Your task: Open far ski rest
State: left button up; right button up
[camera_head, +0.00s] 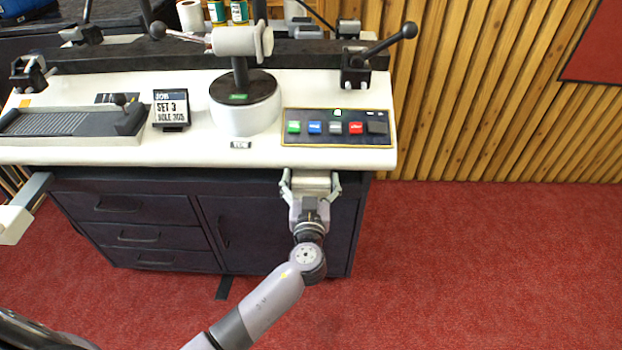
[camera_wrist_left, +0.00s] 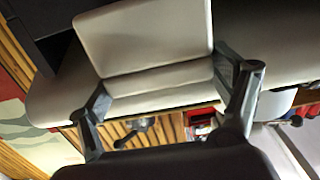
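A pale ski rest (camera_head: 311,184) is tucked under the front edge of the bench at the right. My left gripper (camera_head: 312,188) is in front of the bench with one finger at each side of this rest. In the left wrist view the cream rest (camera_wrist_left: 155,40) fills the space between my fingers (camera_wrist_left: 165,85), and both tips appear to touch its sides. Another pale ski rest (camera_head: 14,222) sticks out on a grey arm at the left edge of the head view. My right gripper is not in view.
The white bench top (camera_head: 60,154) carries a button panel (camera_head: 338,127), a round pedestal (camera_head: 245,105), a sign (camera_head: 171,108) and clamps. Dark drawers (camera_head: 120,207) and a cabinet door stand below. Red floor (camera_head: 470,270) is clear at the right, before a slatted wooden wall (camera_head: 480,90).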

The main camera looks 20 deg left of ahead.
pick_arm(q)
jog(key=c, duration=1.2)
jog(key=shift+s+d+f, duration=0.1)
jog(key=shift+s, duration=0.05)
jog(key=shift+c, duration=0.2)
pick_arm(e)
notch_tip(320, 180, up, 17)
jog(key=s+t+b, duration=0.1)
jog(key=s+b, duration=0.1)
jog(key=b, duration=0.3)
pick_arm(q)
jog(key=b+v, duration=0.2)
jog(key=v, duration=1.4)
jog(key=shift+s+b, duration=0.15)
jog(key=shift+b, duration=0.25)
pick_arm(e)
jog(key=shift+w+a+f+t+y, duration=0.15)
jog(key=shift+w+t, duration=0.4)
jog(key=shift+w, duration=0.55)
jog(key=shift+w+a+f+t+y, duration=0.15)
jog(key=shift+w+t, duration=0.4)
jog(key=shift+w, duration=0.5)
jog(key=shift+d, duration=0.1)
pick_arm(q)
jog(key=o, duration=1.7)
